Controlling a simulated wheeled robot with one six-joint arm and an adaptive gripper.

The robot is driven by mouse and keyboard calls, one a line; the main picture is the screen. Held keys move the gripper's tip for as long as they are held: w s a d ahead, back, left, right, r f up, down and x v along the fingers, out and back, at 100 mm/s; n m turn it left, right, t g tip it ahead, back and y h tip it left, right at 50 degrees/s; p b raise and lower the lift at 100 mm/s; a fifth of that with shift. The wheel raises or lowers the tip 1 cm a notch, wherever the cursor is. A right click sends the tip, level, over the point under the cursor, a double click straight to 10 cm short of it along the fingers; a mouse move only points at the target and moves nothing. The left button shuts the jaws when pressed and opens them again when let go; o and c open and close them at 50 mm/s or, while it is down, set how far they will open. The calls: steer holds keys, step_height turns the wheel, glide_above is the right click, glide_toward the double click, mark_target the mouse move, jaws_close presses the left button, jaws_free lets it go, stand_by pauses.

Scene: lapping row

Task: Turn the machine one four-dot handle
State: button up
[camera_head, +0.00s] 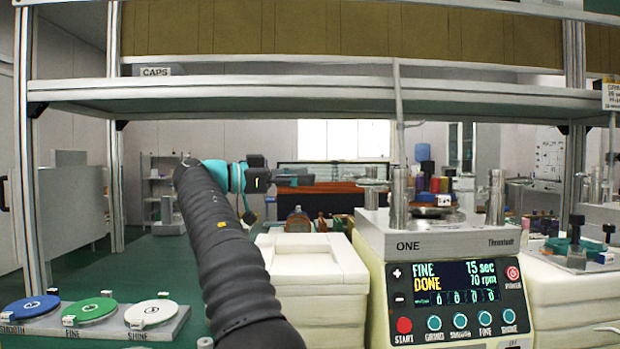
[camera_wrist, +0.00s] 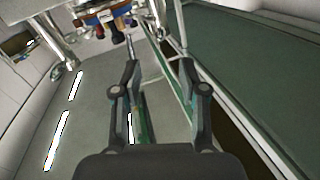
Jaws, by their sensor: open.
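Machine one (camera_head: 445,244) stands right of centre in the head view, with a lit panel (camera_head: 455,284) reading FINE, DONE, 15 sec, 70 rpm. Metal posts rise from its top, and a round part (camera_head: 432,212) sits between them. A post with a crossbar (camera_head: 372,184) stands at its back left. I cannot make out four dots on any handle. My gripper (camera_head: 295,178) is left of the machine's posts, above the white block, apart from the machine. In the wrist view my gripper (camera_wrist: 160,68) has its fingers apart and nothing between them.
A white block (camera_head: 310,262) stands left of the machine. Green, blue and white discs (camera_head: 90,308) lie on a tray at the lower left. A metal shelf (camera_head: 300,92) spans above my arm. Another machine (camera_head: 580,250) is at the right edge.

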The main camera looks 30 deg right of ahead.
steer(key=shift+s+f, duration=0.1)
steer(key=c, duration=0.6)
steer(key=shift+m+t, duration=0.3)
steer(key=shift+t, duration=0.1)
steer(key=s+r+b, duration=0.1)
steer(key=s, duration=0.1)
steer(key=s+r+b, duration=0.1)
steer(key=s, duration=0.1)
steer(key=s+r+b, duration=0.1)
steer(key=s, duration=0.1)
steer(key=shift+a, duration=0.35)
jaws_close()
steer(key=m+t, duration=0.3)
steer(key=m, duration=0.7)
glide_toward(361, 175)
steer(key=s+d+r, duration=0.1)
steer(key=s+d, duration=0.3)
steer(key=s, duration=0.1)
steer(key=shift+w+d+f+p, duration=0.15)
steer(key=shift+w+d+p, duration=0.1)
steer(key=shift+w, duration=0.35)
steer(key=shift+w+d+f+p, duration=0.1)
steer(key=shift+w+d, duration=0.1)
steer(key=shift+w, duration=0.4)
steer(key=shift+w+d+f+p, duration=0.15)
steer(key=shift+w+d+p, duration=0.1)
steer(key=shift+w, duration=0.35)
